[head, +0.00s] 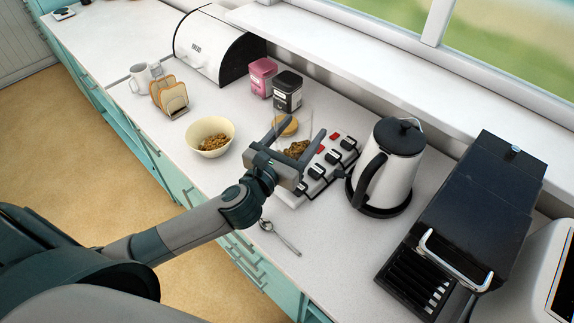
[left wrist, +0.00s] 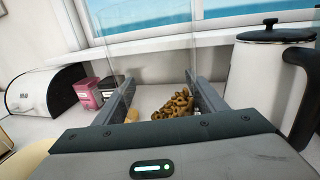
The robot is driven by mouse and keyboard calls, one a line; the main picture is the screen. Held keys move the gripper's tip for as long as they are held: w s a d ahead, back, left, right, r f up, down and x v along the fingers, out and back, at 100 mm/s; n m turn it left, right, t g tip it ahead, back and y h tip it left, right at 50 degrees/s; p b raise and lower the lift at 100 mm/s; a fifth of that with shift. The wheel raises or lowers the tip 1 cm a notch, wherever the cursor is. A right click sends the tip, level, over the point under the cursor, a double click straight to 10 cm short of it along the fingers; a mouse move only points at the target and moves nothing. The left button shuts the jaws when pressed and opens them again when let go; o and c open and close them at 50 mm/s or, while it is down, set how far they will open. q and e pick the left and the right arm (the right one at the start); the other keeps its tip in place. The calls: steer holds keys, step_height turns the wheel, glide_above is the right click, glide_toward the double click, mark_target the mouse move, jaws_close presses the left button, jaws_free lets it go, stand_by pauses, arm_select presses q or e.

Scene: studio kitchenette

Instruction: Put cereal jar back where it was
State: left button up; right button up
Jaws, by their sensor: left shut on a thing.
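The cereal jar (head: 297,149) is a clear glass container with brown cereal in its bottom. My left gripper (head: 303,128) is shut on it, with one finger on each side. In the left wrist view the cereal (left wrist: 174,106) shows between the fingers, and the clear walls rise above them. A round tan lid (head: 286,126) shows just behind the cereal; in the left wrist view the lid (left wrist: 132,116) is low, left of the cereal. I cannot tell whether the jar touches the counter. My right gripper is not in view.
A cereal bowl (head: 212,137) is left, a spoon (head: 280,238) in front. Black (head: 287,92) and pink (head: 262,77) tins and a bread box (head: 215,47) stand behind.

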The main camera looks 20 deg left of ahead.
arm_select(q)
steer(key=shift+d, duration=0.2)
steer(key=shift+a, duration=0.1)
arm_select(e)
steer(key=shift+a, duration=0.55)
arm_select(q)
steer(key=shift+a, duration=0.1)
